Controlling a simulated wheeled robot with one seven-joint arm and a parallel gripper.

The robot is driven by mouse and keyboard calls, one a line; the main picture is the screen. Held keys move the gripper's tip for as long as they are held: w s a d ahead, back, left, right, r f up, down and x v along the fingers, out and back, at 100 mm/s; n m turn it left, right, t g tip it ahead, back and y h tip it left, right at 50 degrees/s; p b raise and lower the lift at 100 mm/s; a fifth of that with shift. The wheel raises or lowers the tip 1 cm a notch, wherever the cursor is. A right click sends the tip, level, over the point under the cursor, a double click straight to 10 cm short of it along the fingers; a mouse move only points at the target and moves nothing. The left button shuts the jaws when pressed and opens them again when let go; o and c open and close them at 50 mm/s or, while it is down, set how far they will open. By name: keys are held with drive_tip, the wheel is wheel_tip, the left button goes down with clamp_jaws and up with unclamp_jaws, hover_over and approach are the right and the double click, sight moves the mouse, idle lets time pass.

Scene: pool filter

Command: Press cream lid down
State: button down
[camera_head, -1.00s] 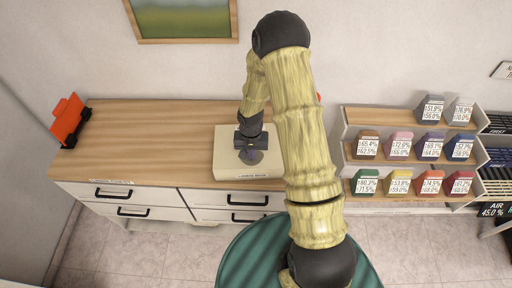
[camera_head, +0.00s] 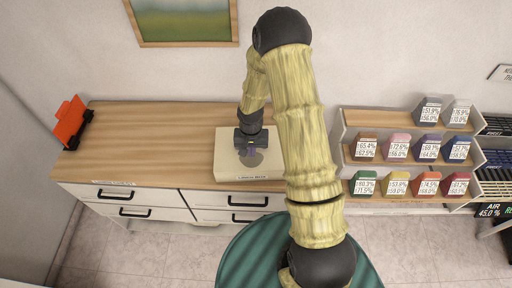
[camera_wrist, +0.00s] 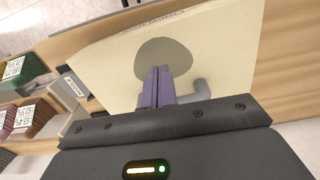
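The cream lid (camera_head: 228,165) is a flat square block with a labelled front edge on the wooden counter. It fills much of the wrist view (camera_wrist: 115,75). A grey round patch (camera_wrist: 163,62) and a smaller grey bent shape (camera_wrist: 203,90) show on its top. My gripper (camera_head: 249,153) is over the middle of the lid, pointing down. In the wrist view its two purple fingers (camera_wrist: 160,70) are together with nothing between them, tips over the grey patch. I cannot tell whether they touch it.
The wooden counter (camera_head: 150,140) has drawers below and free room left of the lid. An orange object (camera_head: 70,122) stands at its left end. A shelf rack (camera_head: 345,153) with several coloured, labelled blocks stands to the right. A green round surface (camera_head: 245,255) is in front.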

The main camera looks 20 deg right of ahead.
wheel_tip(320, 180, up, 4)
drive_tip(key=shift+r+p, duration=0.1)
drive_tip(key=shift+p, duration=1.1)
wheel_tip(320, 180, up, 17)
drive_tip(key=b, duration=0.4)
drive_tip(key=shift+r, duration=0.15)
